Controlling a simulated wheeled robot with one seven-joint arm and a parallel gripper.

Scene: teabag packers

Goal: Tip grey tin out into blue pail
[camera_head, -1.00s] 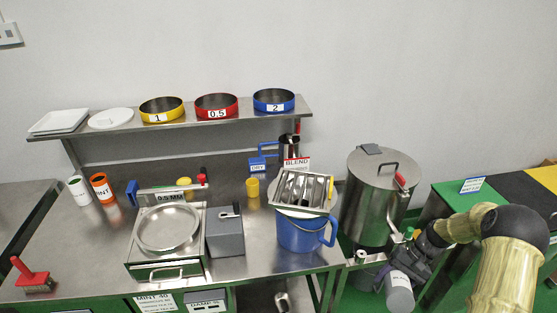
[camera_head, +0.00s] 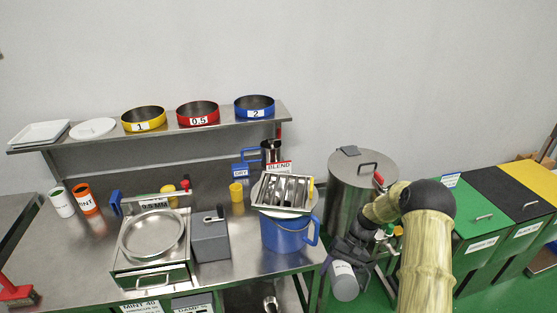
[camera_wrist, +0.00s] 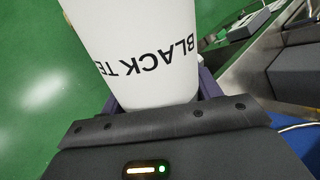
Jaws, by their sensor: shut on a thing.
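My gripper (camera_head: 351,256) is shut on the grey tin (camera_head: 345,284), in front of the steel drum and right of the bench's edge. In the wrist view the tin (camera_wrist: 145,50) looks pale, and its label reads "BLACK TE…" upside down between the fingers. The tin's mouth and contents are hidden. The blue pail (camera_head: 285,238) stands at the bench's right front corner, left of my gripper and apart from the tin. A slotted metal tray (camera_head: 287,191) covers much of the pail's top, with a "BLEND" sign behind it.
A steel drum (camera_head: 352,190) stands just behind my gripper. Lidded green (camera_head: 480,215) and black bins are at right. A sieve (camera_head: 152,236) and grey box (camera_head: 209,238) are left of the pail. Green floor lies below the tin.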

